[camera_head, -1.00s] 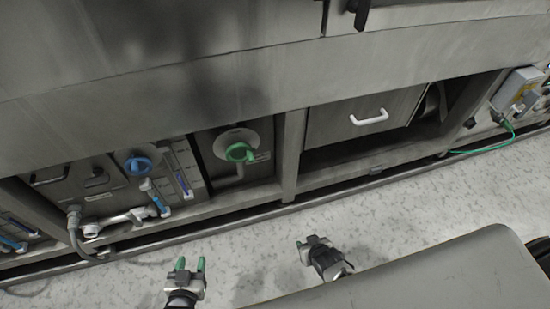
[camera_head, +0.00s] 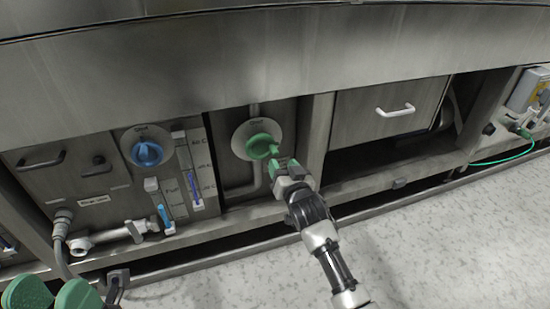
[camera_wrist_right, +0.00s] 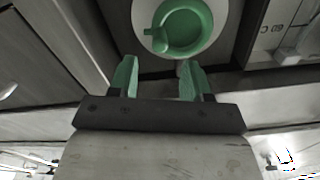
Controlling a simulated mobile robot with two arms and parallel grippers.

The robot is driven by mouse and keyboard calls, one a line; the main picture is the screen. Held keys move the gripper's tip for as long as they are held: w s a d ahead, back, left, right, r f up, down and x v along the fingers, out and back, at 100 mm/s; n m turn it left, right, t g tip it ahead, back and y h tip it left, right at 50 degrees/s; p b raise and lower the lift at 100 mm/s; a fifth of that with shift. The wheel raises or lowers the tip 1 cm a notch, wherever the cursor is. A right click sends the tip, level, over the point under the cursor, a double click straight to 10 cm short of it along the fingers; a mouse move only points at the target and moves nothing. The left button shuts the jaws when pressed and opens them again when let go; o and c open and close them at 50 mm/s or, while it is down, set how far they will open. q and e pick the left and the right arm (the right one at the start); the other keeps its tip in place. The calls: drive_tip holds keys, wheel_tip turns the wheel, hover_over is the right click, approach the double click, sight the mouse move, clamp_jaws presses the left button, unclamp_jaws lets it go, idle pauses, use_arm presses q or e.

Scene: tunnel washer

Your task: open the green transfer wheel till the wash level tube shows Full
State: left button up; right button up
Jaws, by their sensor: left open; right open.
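The green wheel (camera_head: 262,146) sits on a round pale plate in the recessed panel left of the upright post. It also shows at the top of the right wrist view (camera_wrist_right: 182,30). My right gripper (camera_head: 283,166) is open, just below and right of the wheel; its fingers (camera_wrist_right: 158,75) point toward the wheel with nothing between them. My left gripper (camera_head: 52,296) is open at the lower left corner.
A drawer with a white handle (camera_head: 395,110) is at right. The pale floor (camera_head: 440,250) is clear at lower right.

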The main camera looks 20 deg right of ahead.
sight(276, 155)
drive_tip(key=w+b, duration=0.2)
drive_tip(key=w, duration=0.5)
drive_tip(key=shift+a+f, duration=0.1)
drive_tip(key=shift+a, duration=0.05)
clamp_jaws()
